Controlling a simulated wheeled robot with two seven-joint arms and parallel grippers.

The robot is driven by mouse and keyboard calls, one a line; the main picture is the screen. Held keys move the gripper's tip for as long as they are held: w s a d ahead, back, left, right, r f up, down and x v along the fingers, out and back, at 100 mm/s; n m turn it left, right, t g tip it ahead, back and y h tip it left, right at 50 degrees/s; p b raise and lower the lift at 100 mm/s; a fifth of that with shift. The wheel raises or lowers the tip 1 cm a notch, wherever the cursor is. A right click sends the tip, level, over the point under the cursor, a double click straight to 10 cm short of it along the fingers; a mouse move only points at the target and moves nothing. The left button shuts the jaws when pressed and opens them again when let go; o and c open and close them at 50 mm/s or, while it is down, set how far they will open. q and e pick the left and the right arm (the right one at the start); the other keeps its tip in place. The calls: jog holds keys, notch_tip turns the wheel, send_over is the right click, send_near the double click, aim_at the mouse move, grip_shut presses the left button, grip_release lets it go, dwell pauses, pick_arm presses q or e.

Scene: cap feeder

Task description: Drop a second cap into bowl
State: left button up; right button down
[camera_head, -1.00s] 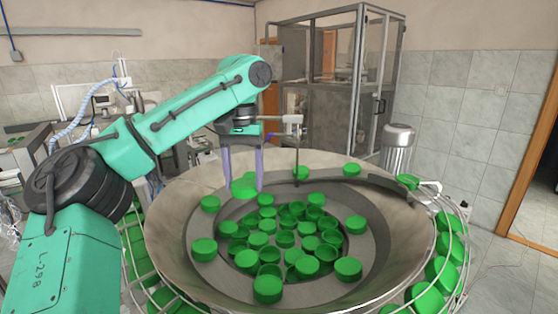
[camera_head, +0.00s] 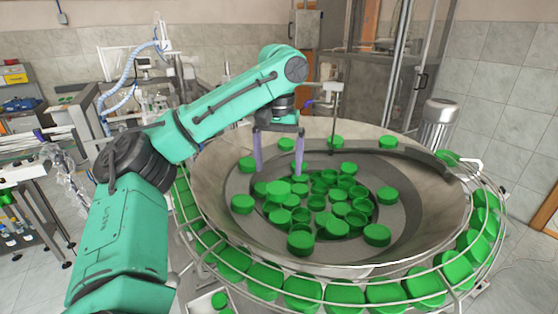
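The wide metal bowl (camera_head: 218,180) holds many green caps, most of them heaped in its middle. My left gripper (camera_head: 279,170) hangs over the left part of the bowl, with its two purple fingers pointing down and spread apart. No cap shows between the fingers. One green cap (camera_head: 277,188) shows just below the fingertips and overlaps other caps in the picture. I cannot tell whether it is falling or resting on them. My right gripper is not in view.
A wire-railed track with green caps (camera_head: 303,291) runs round the outside of the bowl. A grey motor (camera_head: 439,128) stands behind the bowl at right. A thin upright rod (camera_head: 333,115) stands behind my gripper. A framed glass cabinet (camera_head: 385,60) is at the back.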

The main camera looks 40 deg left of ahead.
aim_at(277, 187)
pick_arm(q)
jog(key=shift+s, duration=0.1)
jog(key=shift+w+r, duration=0.3)
notch_tip(277, 187, up, 14)
jog(key=shift+s, duration=0.35)
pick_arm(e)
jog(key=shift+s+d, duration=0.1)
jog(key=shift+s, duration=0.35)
pick_arm(q)
jog(key=shift+a, duration=0.1)
jog(key=shift+f, duration=0.1)
